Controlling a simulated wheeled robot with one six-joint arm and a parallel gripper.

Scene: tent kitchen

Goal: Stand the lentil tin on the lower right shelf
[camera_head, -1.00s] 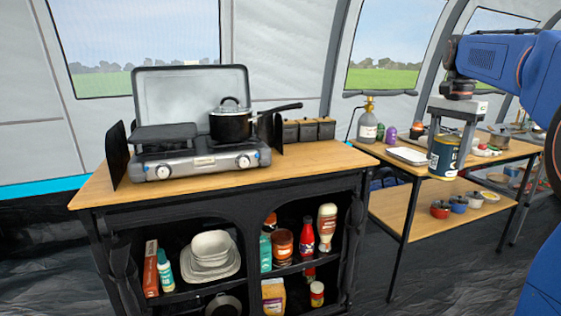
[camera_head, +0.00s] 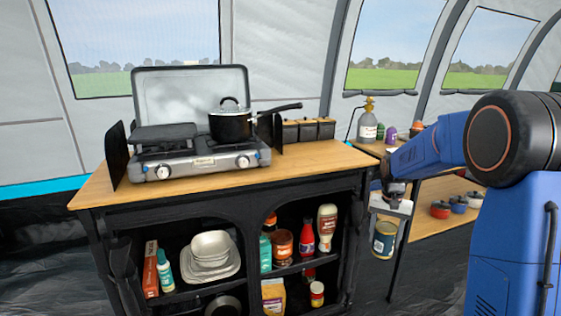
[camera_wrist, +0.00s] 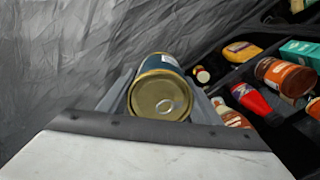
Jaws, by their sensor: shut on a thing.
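The lentil tin (camera_head: 384,240), with a dark blue and cream label and gold rims, hangs upright in my gripper (camera_head: 387,222), right of the black cupboard and apart from it. In the wrist view my gripper (camera_wrist: 160,108) is shut on the tin (camera_wrist: 158,92), whose ring-pull lid faces the camera. The lower right shelf (camera_head: 300,300) of the cupboard is partly visible. A yellow packet (camera_head: 273,296) and a small red-and-yellow jar (camera_head: 317,293) stand there. The depth of that shelf is in shadow.
The upper right shelf holds a ketchup bottle (camera_head: 308,236), a cream sauce bottle (camera_head: 327,227) and an orange-brown jar (camera_head: 282,246). The cupboard's right frame (camera_head: 357,235) stands between the tin and the shelves. A stove (camera_head: 200,160) sits on top.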

